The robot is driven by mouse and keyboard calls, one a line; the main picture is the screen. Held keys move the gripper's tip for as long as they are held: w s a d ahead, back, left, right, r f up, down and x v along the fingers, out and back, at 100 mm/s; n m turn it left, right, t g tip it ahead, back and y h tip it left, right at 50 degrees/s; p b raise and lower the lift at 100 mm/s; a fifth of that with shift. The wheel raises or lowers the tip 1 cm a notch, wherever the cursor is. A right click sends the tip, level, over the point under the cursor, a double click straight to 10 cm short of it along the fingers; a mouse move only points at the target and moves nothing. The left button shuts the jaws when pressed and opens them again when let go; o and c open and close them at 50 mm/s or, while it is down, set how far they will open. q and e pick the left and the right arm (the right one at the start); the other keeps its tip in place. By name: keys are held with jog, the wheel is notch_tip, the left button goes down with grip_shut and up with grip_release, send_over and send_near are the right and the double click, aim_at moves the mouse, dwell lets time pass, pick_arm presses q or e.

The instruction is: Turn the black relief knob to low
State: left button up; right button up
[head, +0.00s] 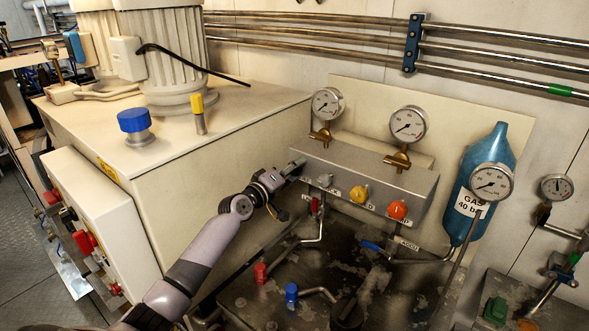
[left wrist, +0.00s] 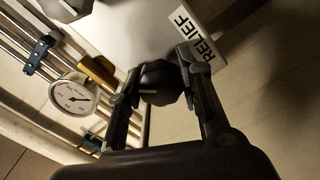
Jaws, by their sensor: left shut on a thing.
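The black relief knob (left wrist: 160,83) sits between the two fingers of my left gripper (left wrist: 159,70) in the left wrist view. The fingers touch it on both sides, and a short white line shows on its face. The white RELIEF label (left wrist: 195,36) is beside it on the metal block. In the head view my left gripper (head: 291,168) is at the left end of the silver manifold block (head: 335,163), and the knob cannot be made out there. My right gripper is not in view.
Grey (head: 325,180), yellow (head: 359,194) and orange-red (head: 397,210) knobs line the block's front. Gauges (head: 327,103) stand above it. A blue gas bottle (head: 490,165) is at right. The beige cabinet (head: 190,185) is close to the left of my gripper.

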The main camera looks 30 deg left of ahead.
pick_arm(q)
jog(key=n+p, duration=0.1)
jog(key=n, duration=0.3)
jog(key=shift+r+n, duration=0.1)
jog(key=shift+n, duration=0.2)
jog(key=shift+n+p, duration=0.75)
jog(key=shift+n, duration=1.25)
jog(key=o, duration=1.2)
jog(key=s, duration=0.8)
jog(key=s+a, duration=0.1)
jog(key=s, duration=0.3)
